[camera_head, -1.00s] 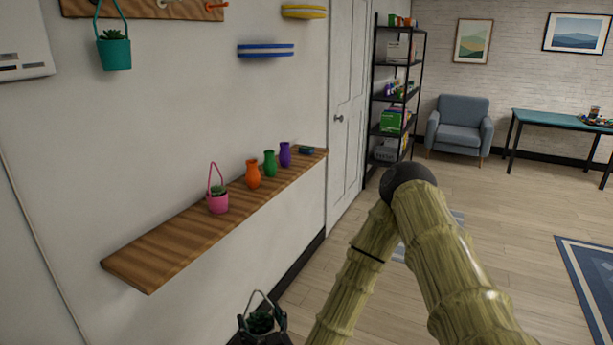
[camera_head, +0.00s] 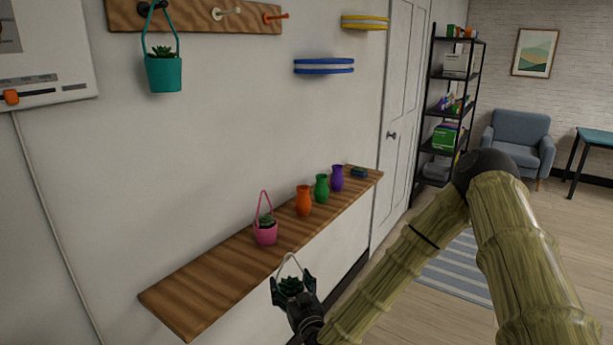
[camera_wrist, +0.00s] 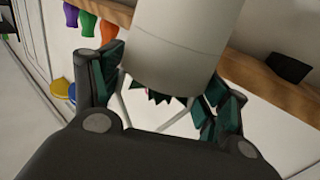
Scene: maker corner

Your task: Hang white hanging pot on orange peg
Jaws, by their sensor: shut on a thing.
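My gripper (camera_head: 294,288) is at the lower middle of the head view, in front of the shelf's front edge. It is shut on the white hanging pot (camera_wrist: 180,45), whose pale body sits between the fingers in the wrist view. In the head view the gripper hides most of this pot; its dark green plant and thin pale handle loop show above the fingers. The orange peg (camera_head: 275,16) is bare, at the right end of a wooden peg board (camera_head: 195,21) high on the wall, above my gripper.
A teal pot (camera_head: 164,75) hangs from a dark peg (camera_head: 150,8); a cream peg (camera_head: 227,13) is bare. The wooden shelf (camera_head: 190,290) holds a pink pot (camera_head: 266,235), orange (camera_head: 303,200), green (camera_head: 321,188) and purple (camera_head: 337,178) vases. Blue (camera_head: 324,66) and yellow (camera_head: 365,22) round items are on the wall.

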